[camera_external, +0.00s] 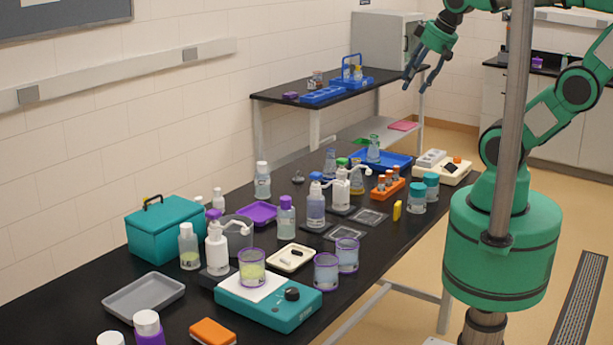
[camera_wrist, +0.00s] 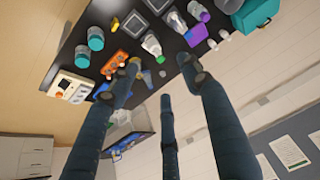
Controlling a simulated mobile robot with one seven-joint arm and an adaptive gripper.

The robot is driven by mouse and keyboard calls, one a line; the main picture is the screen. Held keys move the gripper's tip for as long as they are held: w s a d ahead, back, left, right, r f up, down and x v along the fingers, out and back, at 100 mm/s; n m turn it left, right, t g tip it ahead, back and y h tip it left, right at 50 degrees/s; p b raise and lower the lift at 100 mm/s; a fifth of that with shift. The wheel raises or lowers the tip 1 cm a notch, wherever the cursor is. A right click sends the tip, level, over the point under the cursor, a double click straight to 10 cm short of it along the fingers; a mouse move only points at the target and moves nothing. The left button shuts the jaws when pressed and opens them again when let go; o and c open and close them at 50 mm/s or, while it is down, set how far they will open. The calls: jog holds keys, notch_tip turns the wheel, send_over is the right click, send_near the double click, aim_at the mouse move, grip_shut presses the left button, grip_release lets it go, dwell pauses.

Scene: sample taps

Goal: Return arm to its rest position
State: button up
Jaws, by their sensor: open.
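My gripper (camera_external: 414,67) is at the upper right of the external view, raised in the air with its fingers pointing down and to the left. It is beyond the far end of the black bench, in front of the grey cabinet. Its dark blue fingers (camera_wrist: 165,95) are spread apart in the wrist view, with nothing between them. My green arm (camera_external: 540,125) bends over from its green base at the right, partly hidden behind a grey metal pole.
The black bench (camera_external: 60,290) holds bottles, beakers, a teal box (camera_external: 165,232), a teal scale (camera_external: 268,308) and an orange rack (camera_external: 388,188). A grey pole (camera_external: 513,120) stands in front of my arm. A side table (camera_external: 270,93) with blue trays stands behind.

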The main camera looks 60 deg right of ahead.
notch_tip(320, 180, down, 8)
jog(key=b, duration=0.6)
jog(key=shift+b, duration=0.35)
jog(key=shift+o, duration=0.6)
jog(key=shift+r, duration=0.1)
jog(key=o, duration=0.5)
jog(key=shift+c, duration=0.2)
jog(key=shift+w, duration=0.15)
